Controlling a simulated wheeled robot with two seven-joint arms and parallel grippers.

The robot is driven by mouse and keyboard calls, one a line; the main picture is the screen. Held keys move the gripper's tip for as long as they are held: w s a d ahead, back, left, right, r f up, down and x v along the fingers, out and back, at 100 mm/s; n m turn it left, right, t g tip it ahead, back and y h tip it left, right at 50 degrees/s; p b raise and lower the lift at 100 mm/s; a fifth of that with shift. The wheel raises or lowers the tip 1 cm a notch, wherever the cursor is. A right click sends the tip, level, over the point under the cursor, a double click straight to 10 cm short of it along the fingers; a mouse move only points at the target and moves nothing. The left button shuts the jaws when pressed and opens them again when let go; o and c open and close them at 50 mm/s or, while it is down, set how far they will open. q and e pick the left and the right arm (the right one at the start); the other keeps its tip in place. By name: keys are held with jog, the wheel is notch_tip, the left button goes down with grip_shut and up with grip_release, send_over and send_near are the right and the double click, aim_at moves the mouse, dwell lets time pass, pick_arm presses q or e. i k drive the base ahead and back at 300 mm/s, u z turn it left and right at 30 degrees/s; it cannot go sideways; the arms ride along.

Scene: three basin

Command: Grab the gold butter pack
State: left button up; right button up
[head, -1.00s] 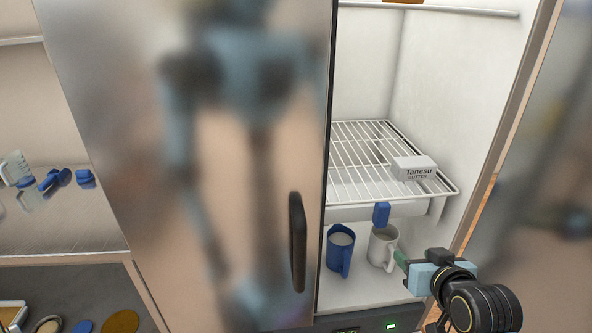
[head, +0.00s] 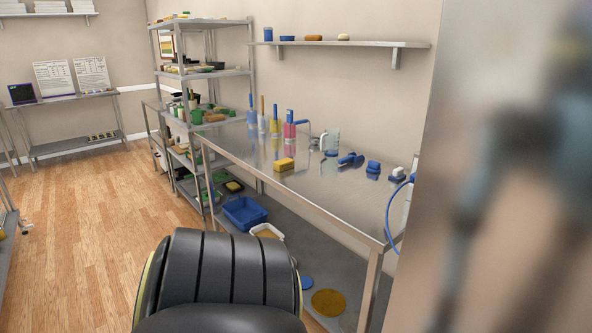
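No pack that I can clearly identify as the gold butter pack shows in the head view. A small yellow block (head: 284,164) lies near the front edge of the long steel table (head: 330,205); I cannot tell whether it is a butter pack or a sponge. Neither gripper shows in this view. A black rounded link of mine fills the bottom middle and hides part of the floor and the lower shelf.
The blurred steel fridge door (head: 500,170) fills the right side. A steel rack (head: 203,70) stands behind. The wooden floor (head: 95,235) at left is clear.

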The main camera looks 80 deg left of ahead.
aim_at(283, 165)
jog(key=u, duration=2.6)
